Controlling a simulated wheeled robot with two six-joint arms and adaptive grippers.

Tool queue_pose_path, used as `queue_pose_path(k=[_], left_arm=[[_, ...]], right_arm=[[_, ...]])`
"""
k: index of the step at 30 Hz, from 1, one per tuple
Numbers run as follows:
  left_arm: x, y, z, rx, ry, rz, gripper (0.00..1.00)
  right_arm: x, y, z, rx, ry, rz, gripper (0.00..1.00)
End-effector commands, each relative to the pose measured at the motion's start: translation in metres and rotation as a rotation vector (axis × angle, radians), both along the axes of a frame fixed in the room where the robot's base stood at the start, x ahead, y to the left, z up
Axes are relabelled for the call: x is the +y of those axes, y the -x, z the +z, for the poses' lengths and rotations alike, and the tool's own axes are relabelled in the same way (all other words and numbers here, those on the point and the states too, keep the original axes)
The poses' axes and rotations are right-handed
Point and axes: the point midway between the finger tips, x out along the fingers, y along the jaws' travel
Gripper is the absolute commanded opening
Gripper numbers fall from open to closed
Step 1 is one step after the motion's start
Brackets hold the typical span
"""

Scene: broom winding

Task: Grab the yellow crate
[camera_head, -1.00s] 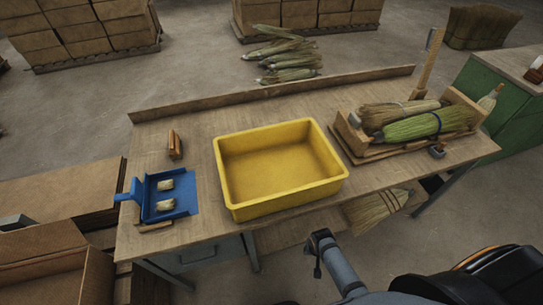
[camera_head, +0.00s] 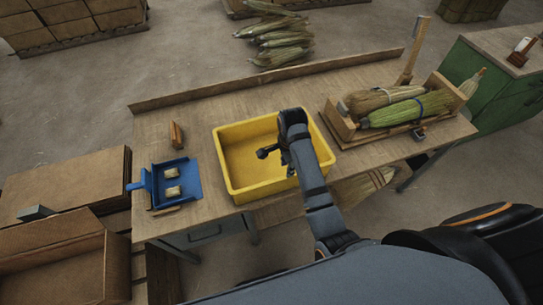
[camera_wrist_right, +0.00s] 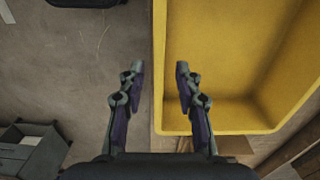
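The yellow crate (camera_head: 236,187) stands empty on the wooden workbench (camera_head: 165,120). It also shows in the right wrist view (camera_wrist_right: 225,128), filling the upper right. My right gripper (camera_head: 277,160) is over the right part of the crate in the head view, and my arm hides part of the crate's right side. In the right wrist view the gripper (camera_wrist_right: 160,75) is open and empty. The crate's rim runs between its two fingers, one over the inside and one outside. Contact with the rim cannot be told. My left gripper is not in view.
A blue dustpan (camera_head: 163,184) and a small wooden block (camera_head: 176,135) lie left of the crate. A wooden holder (camera_head: 335,122) with brooms (camera_head: 400,108) stands on the right. Cardboard boxes (camera_head: 55,185) are beside the bench. A raised ledge (camera_head: 270,78) runs along the back.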

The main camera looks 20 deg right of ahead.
Motion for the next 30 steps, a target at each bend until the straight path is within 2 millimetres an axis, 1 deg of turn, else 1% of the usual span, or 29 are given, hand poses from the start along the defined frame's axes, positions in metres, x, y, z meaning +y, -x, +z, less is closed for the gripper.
queue_pose_path(k=[1, 3, 5, 9, 12, 16, 18, 21, 27, 28, 30], left_arm=[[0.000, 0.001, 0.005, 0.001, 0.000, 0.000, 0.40], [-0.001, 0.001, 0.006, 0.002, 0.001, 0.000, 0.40], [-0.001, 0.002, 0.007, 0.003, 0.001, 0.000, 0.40], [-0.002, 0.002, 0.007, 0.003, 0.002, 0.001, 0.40], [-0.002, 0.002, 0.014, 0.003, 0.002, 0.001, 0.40], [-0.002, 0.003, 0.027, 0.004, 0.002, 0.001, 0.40], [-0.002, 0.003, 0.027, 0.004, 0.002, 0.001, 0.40], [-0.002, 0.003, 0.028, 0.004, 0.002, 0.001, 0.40], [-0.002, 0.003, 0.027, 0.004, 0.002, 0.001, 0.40], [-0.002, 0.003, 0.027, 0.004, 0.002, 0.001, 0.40], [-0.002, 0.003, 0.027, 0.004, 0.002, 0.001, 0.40]], right_arm=[[0.000, 0.001, -0.007, 0.005, 0.001, 0.000, 0.34], [-0.001, 0.001, -0.018, 0.003, 0.002, 0.000, 0.34], [-0.001, 0.000, -0.024, 0.002, 0.002, 0.000, 0.34], [0.000, 0.000, -0.029, -0.001, 0.001, 0.000, 0.34], [0.001, 0.000, -0.035, 0.003, 0.001, 0.001, 0.34], [0.003, -0.001, -0.055, 0.004, 0.001, 0.002, 0.34], [0.003, -0.001, -0.069, 0.003, 0.001, 0.002, 0.34], [0.003, -0.002, -0.078, 0.001, 0.000, 0.001, 0.34], [0.003, -0.002, -0.081, -0.001, 0.001, 0.001, 0.34], [0.003, -0.002, -0.081, -0.001, 0.001, 0.001, 0.33], [0.003, -0.002, -0.081, -0.001, 0.001, 0.001, 0.23]])
